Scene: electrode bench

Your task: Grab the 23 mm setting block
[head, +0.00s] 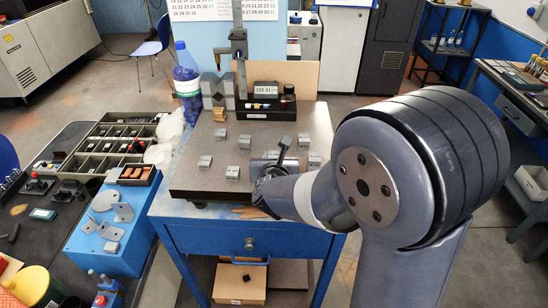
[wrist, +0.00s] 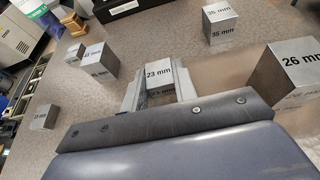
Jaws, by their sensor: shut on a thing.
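The 23 mm setting block (wrist: 160,72) is a small grey metal cube marked "23 mm" on its top. It sits between the two fingers of my gripper (wrist: 158,88) in the wrist view, and the fingers are shut on it. In the head view my gripper (head: 268,172) is over the right part of the dark granite plate (head: 215,182), and my wrist hides the held block there. I cannot tell whether the block touches the plate.
Other grey blocks stand around it, among them the 26 mm block (wrist: 285,70) at right and the 35 mm block (wrist: 220,25) behind. A height gauge (head: 240,60) with a digital display (head: 265,91) stands at the back. A blue bottle (head: 187,80) stands at the plate's back left.

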